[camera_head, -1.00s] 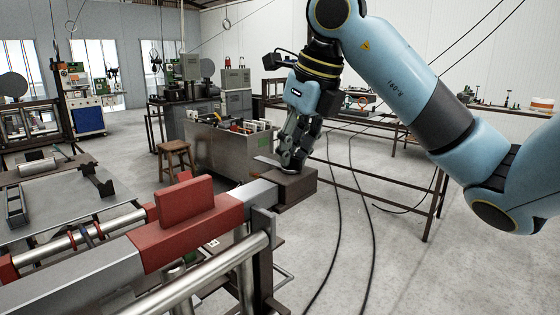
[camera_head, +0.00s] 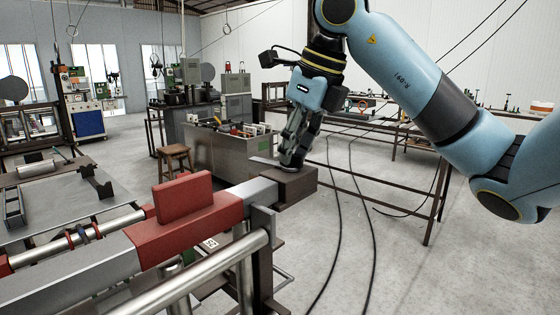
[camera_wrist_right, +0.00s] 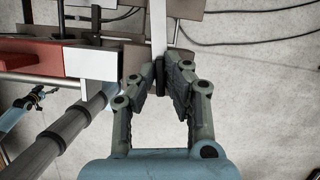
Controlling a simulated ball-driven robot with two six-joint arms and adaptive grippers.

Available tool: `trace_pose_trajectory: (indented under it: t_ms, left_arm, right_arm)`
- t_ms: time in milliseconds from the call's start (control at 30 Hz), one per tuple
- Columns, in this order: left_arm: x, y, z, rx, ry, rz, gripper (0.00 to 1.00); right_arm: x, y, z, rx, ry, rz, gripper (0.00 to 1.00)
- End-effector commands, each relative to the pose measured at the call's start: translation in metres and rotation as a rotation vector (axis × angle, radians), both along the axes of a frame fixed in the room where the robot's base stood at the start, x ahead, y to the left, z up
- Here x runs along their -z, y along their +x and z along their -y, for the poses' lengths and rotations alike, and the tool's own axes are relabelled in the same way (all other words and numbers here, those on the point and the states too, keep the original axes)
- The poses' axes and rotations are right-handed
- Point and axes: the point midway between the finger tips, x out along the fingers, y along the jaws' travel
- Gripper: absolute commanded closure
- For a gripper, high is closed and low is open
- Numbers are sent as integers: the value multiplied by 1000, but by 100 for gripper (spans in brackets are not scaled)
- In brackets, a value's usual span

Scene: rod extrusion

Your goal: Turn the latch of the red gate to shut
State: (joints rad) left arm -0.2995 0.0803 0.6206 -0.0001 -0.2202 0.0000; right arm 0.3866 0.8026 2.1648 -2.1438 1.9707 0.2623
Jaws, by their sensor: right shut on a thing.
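The red gate (camera_head: 183,198) is a red block with an upright red plate, set on a grey bar of the machine at the lower left. In the right wrist view its red body (camera_wrist_right: 30,58) shows at the left. The latch looks like a pale flat strip (camera_wrist_right: 158,30) at the top middle of that view. My right gripper (camera_head: 288,163) points down above the dark block at the bar's end. In the wrist view its fingertips (camera_wrist_right: 165,78) are shut on the near end of the strip. My left gripper is out of view.
A dark brown block (camera_head: 288,187) sits at the end of the grey bar, just under my fingers. A steel round rail (camera_head: 215,265) runs in front of the gate. Cables hang at the right.

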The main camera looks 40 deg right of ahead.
Motion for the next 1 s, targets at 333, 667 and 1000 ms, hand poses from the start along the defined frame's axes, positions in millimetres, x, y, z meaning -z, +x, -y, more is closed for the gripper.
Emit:
trace_pose_trajectory:
  t_ms: [333,667,1000]
  left_arm:
    - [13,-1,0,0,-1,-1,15]
    - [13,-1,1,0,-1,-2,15]
    - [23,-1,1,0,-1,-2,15]
  right_arm:
    - [3,0,0,-160,1,-3,100]
    - [2,-1,0,-182,2,-4,100]
    - [2,0,0,-352,2,-4,100]
